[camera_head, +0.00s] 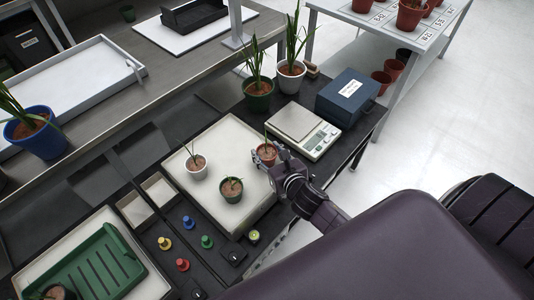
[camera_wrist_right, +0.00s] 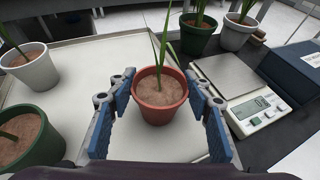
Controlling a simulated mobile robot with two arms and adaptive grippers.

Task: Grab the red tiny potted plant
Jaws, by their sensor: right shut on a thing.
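The red tiny potted plant (camera_head: 266,153) is a small terracotta-red pot with brown soil and thin green leaves, at the right edge of a pale tray (camera_head: 225,135). In the right wrist view the red pot (camera_wrist_right: 160,100) sits between the two blue-padded fingers. My right gripper (camera_head: 269,160) is shut on the red pot, with a finger on each side; it also shows in the right wrist view (camera_wrist_right: 160,104). I cannot tell whether the pot still touches the tray. My left gripper is not in view.
A small white pot (camera_head: 196,168) and a small green pot (camera_head: 231,190) share the tray. A scale (camera_head: 304,131) and a blue box (camera_head: 347,97) stand to the right. Larger green (camera_head: 258,95) and white (camera_head: 290,80) potted plants stand behind. Coloured knobs (camera_head: 188,222) lie in front.

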